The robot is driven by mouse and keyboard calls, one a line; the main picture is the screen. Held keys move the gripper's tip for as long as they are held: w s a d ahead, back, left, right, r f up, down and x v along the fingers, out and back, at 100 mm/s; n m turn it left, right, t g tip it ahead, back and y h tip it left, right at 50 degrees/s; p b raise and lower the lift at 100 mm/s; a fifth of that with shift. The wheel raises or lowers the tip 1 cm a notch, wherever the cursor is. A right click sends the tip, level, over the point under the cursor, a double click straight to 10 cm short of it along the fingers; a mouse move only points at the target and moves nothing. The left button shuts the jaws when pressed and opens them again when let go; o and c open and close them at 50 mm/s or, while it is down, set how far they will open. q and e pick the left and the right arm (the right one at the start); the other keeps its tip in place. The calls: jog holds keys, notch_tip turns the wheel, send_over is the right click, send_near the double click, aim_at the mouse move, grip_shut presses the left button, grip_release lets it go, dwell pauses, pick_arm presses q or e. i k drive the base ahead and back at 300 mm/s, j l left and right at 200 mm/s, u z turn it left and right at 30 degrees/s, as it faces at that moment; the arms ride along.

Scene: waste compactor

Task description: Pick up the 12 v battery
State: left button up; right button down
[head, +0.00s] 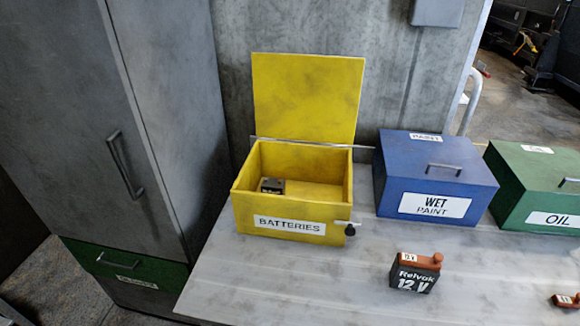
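A 12 V battery (413,277) stands on the grey table, in front of the blue box. It has a dark body, an orange-brown top and white lettering reading "Relvok 12 V". A similar orange-topped object (567,301) is cut off by the right edge of the view. A small dark battery (271,186) lies inside the open yellow box. Neither of my grippers shows in the head view, and nothing touches the 12 V battery.
The yellow "BATTERIES" box (290,226) has its lid up. A closed blue "WET PAINT" box (437,171) and a closed green "OIL" box (537,183) stand to its right. A grey cabinet (130,120) is at the left. The table (310,285) is clear around the 12 V battery.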

aim_at(422, 280)
jog(key=z, duration=1.1)
